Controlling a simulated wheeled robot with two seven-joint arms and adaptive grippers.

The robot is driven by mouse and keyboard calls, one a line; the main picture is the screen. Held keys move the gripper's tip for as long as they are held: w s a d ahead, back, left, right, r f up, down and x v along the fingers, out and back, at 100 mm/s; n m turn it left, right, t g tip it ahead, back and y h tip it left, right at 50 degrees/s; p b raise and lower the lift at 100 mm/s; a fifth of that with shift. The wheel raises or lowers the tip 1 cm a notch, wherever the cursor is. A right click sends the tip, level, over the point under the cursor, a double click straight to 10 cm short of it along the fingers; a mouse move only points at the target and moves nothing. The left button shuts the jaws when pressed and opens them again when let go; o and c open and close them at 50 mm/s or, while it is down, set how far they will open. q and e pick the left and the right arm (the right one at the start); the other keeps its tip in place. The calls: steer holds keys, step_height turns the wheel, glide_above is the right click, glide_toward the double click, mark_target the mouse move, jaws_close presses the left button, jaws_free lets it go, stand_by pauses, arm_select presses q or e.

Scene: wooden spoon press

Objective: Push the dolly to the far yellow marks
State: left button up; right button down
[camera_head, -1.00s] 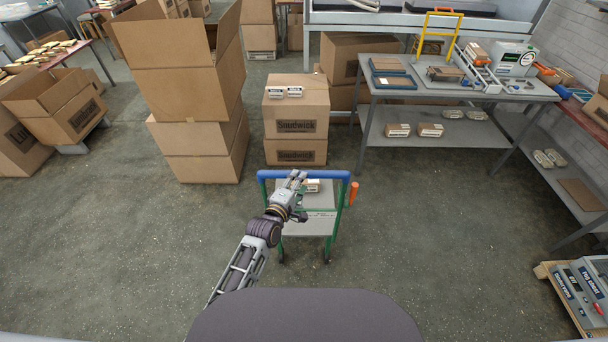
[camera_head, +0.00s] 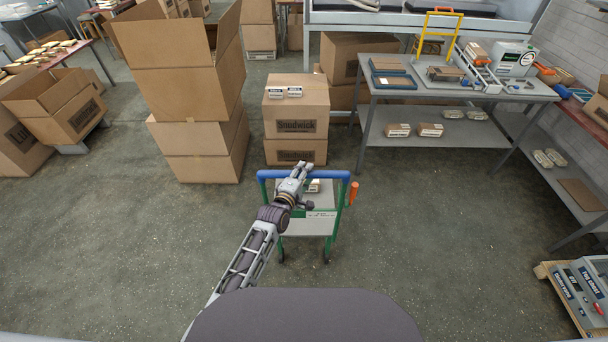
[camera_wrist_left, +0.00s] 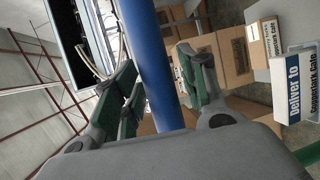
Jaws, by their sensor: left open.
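The dolly (camera_head: 306,224) stands on the floor ahead of me. It has a green frame, grey shelves and a blue handle bar (camera_head: 330,174) across its top. In the left wrist view the blue bar (camera_wrist_left: 153,65) runs between the two spread fingers of the open gripper (camera_wrist_left: 165,85). I cannot tell whether either finger touches it. A small carton (camera_head: 313,186) on the dolly is partly hidden by the gripper. No yellow floor marks show. My right gripper is not in view.
Stacked cartons (camera_head: 296,122) stand behind the dolly, with a tall open box (camera_head: 187,88) to their left. A grey workbench (camera_head: 440,93) is at the back right. Floor (camera_head: 430,230) right of the dolly is clear.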

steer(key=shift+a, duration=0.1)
arm_select(q)
jaws_close()
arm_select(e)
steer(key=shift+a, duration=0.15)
arm_select(q)
steer(key=shift+w, duration=0.1)
